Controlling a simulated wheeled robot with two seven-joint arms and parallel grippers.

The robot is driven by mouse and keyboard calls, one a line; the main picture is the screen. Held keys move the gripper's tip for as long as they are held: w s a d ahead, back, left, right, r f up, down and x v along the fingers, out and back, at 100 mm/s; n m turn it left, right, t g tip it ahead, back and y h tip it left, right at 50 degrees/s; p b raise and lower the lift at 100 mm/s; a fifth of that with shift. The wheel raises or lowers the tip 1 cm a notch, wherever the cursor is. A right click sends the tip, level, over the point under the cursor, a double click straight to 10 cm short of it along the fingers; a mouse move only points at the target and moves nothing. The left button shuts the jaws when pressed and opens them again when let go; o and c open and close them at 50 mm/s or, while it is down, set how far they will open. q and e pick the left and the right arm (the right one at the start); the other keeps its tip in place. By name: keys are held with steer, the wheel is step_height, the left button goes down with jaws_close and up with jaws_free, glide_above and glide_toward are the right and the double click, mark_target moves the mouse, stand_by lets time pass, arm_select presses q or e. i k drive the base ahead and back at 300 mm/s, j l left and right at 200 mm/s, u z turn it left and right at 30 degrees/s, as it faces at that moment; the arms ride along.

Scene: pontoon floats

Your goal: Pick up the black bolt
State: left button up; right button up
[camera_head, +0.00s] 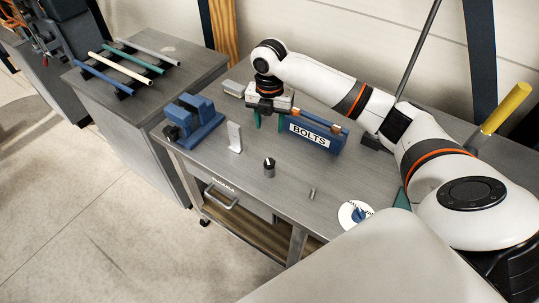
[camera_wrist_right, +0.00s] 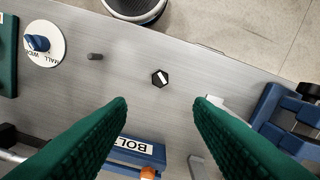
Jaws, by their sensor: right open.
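A small black hex-topped piece with a white mark, which looks like the black bolt (camera_head: 269,168), stands upright on the grey workbench (camera_head: 240,185). In the right wrist view the bolt (camera_wrist_right: 160,77) lies just beyond the gap between the fingertips, near the picture's middle. My right gripper (camera_head: 269,122) is above the bench beside the blue BOLTS bin, behind the bolt and apart from it. Its two green fingers (camera_wrist_right: 160,106) are spread wide with nothing between them. My left gripper is not in view.
The blue BOLTS bin (camera_head: 318,138) stands right of the gripper. A white upright bracket (camera_head: 234,137) and a blue fixture (camera_head: 194,120) are to the left. A small grey pin (camera_head: 312,194) and a round white labelled disc (camera_head: 354,213) are to the right. Bench around the bolt is clear.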

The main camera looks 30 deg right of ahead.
mark_target(270, 163)
steer(key=z, duration=1.05)
